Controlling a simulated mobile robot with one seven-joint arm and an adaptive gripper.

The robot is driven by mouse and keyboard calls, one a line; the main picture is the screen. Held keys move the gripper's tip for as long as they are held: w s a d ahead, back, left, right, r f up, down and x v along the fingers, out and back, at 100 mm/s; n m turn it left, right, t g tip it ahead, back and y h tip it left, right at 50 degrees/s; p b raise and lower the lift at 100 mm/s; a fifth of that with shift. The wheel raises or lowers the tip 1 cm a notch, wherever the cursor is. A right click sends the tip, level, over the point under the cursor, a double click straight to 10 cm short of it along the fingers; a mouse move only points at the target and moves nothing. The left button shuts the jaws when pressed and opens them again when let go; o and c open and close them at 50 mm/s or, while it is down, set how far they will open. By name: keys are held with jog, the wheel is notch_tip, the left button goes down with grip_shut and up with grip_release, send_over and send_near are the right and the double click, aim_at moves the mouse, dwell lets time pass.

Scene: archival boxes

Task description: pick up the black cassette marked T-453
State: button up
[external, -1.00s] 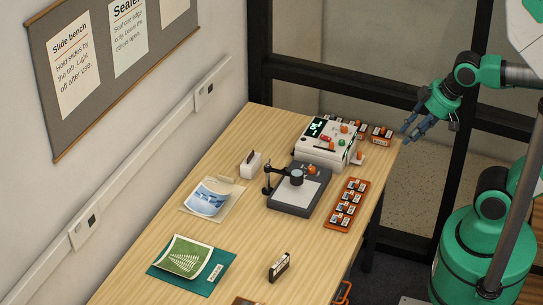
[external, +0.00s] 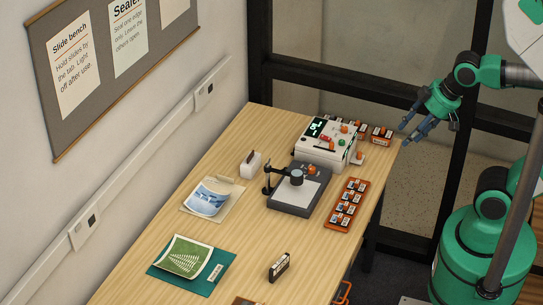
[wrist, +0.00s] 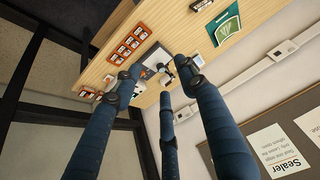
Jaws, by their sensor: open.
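A black cassette (external: 279,267) with a pale label stands upright near the front of the wooden table in the external view, right of the green fern print. Its marking is too small to read, so I cannot confirm T-453. I cannot make it out for sure in the wrist view. My gripper (external: 409,132) is open and empty, held beyond the table's right edge near the back, well away from the cassette. Its spread blue fingers (wrist: 158,88) fill much of the wrist view, with nothing between them.
An orange rack of slides (external: 346,204) lies along the right edge. A blue print (external: 209,196) and the fern print (external: 185,256) lie left. Table around the cassette is mostly clear.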

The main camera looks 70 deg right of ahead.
jog(key=shift+w, duration=0.15)
jog(key=n+g+y, duration=0.2)
jog(key=n+g, duration=0.3)
jog(key=n, duration=1.1)
send_over(279, 267)
jog(key=d, duration=0.2)
notch_tip(279, 267, down, 32)
jog(key=f, duration=0.1)
jog(key=shift+s+r+b, duration=0.25)
jog(key=shift+b, duration=0.05)
jog(key=shift+w+a+f+b, duration=0.1)
jog(key=shift+a+f+b, duration=0.1)
jog(key=shift+f, duration=1.2)
jog(key=shift+a+f+b, duration=0.2)
jog(key=shift+a+f, duration=0.05)
jog(key=shift+f, duration=1.2)
jog(key=shift+w+a+f+b, duration=0.1)
jog(key=shift+a+f+b, duration=0.1)
jog(key=shift+f, duration=1.2)
